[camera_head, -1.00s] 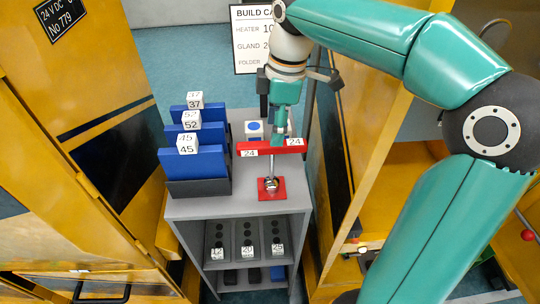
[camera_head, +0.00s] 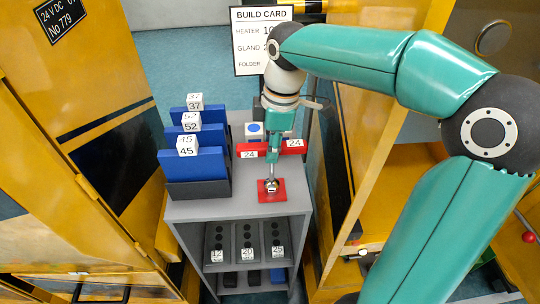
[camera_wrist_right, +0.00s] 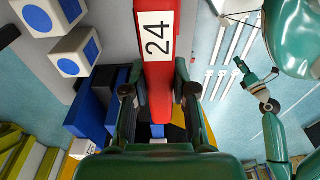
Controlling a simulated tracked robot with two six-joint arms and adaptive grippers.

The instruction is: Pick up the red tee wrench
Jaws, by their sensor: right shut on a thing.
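The red tee wrench (camera_head: 292,147) has a red crossbar marked 24 and a thin metal shaft. It stands upright on a red square pad (camera_head: 268,196) on the grey cabinet top. My right gripper (camera_head: 273,147) comes down from above and is shut on the middle of the crossbar. In the right wrist view the red bar (camera_wrist_right: 158,75) lies between my two dark fingers (camera_wrist_right: 158,105). The fingers hide part of the bar.
Blue folders (camera_head: 196,163) with white number tags stand in a dark rack to the left on the grey cabinet (camera_head: 230,209). A white cube with a blue dot (camera_head: 254,130) is behind the wrench. Yellow cabinets (camera_head: 90,150) flank both sides. Tagged items sit on the shelf below.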

